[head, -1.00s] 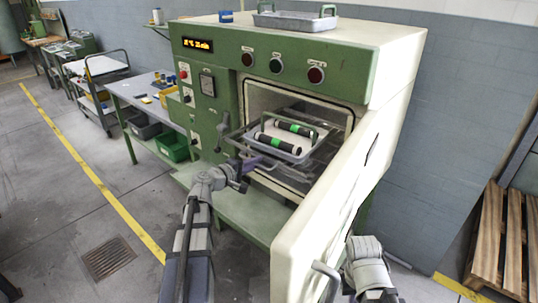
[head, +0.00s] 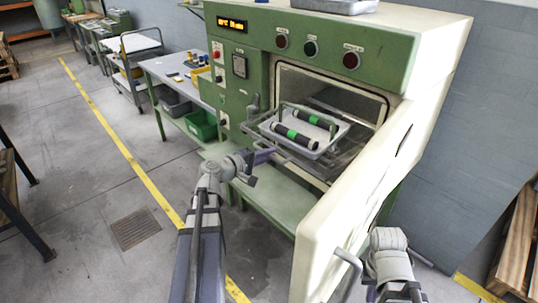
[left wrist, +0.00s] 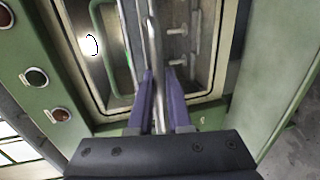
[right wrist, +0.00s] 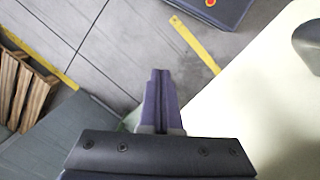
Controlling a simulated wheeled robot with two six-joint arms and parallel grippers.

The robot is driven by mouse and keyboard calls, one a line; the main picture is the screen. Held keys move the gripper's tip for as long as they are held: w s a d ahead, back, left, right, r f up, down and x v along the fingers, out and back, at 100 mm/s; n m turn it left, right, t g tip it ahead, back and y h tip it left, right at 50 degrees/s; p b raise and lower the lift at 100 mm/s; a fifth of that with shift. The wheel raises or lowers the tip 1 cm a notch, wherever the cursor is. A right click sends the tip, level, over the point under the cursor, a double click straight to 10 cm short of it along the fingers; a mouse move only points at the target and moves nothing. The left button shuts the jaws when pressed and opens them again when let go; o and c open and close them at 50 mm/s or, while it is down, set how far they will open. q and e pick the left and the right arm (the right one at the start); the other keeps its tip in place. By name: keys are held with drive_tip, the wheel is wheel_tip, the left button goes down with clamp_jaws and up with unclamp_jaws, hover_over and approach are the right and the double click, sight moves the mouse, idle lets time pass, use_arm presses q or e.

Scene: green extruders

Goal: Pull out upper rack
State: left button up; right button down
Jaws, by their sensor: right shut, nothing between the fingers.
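The upper rack (head: 262,143) juts out of the open chamber of the green machine (head: 292,88), its wire frame carrying a tray. The tray (head: 345,128) holds two black rollers (head: 298,138) with green bands. My left gripper (head: 262,157) is at the rack's front. In the left wrist view its fingers (left wrist: 159,95) are closed around the rack's metal handle bar (left wrist: 155,45). My right gripper (right wrist: 161,85) is shut and empty, beside the open door's outer side.
The cream door (head: 345,225) stands wide open between my arms, with a handle (head: 348,258) on its outer face. A grey table (head: 175,78) and a trolley (head: 128,62) stand left. Wooden pallets (head: 522,240) lie at the right.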

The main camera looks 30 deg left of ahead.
use_arm(q)
drive_tip(key=o, duration=0.4)
drive_tip(key=p+v, duration=0.1)
drive_tip(key=v, duration=0.6)
drive_tip(key=shift+s+p, duration=0.3)
drive_tip(key=shift+s, duration=0.1)
drive_tip(key=shift+a, duration=0.1)
